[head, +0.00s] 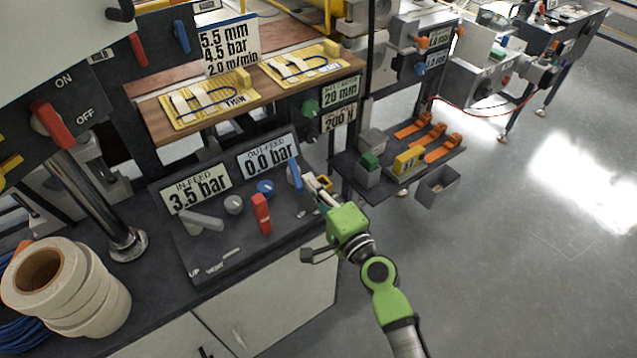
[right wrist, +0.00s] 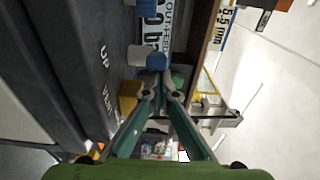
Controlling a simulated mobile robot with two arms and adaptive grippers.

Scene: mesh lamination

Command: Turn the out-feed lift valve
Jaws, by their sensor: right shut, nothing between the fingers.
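A control panel (head: 225,250) carries an in-feed display (head: 197,188) reading 3.5 bar and an out-feed display (head: 267,156) reading 0.0 bar. A blue lever (head: 295,174), apparently the out-feed lift valve, stands upright at the panel's right end. My right gripper (head: 315,186) is just right of this lever, shut and empty. In the right wrist view, the shut fingertips (right wrist: 160,95) point toward the blue lever (right wrist: 157,62); whether they touch cannot be told. My left gripper is not in view.
A blue knob (head: 265,187), a red lever (head: 262,213), a grey knob (head: 233,204) and a grey lever (head: 200,221) share the panel. A shelf (head: 345,182) with small blocks and orange clamps stands right of my gripper. White rolls (head: 75,290) are at left.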

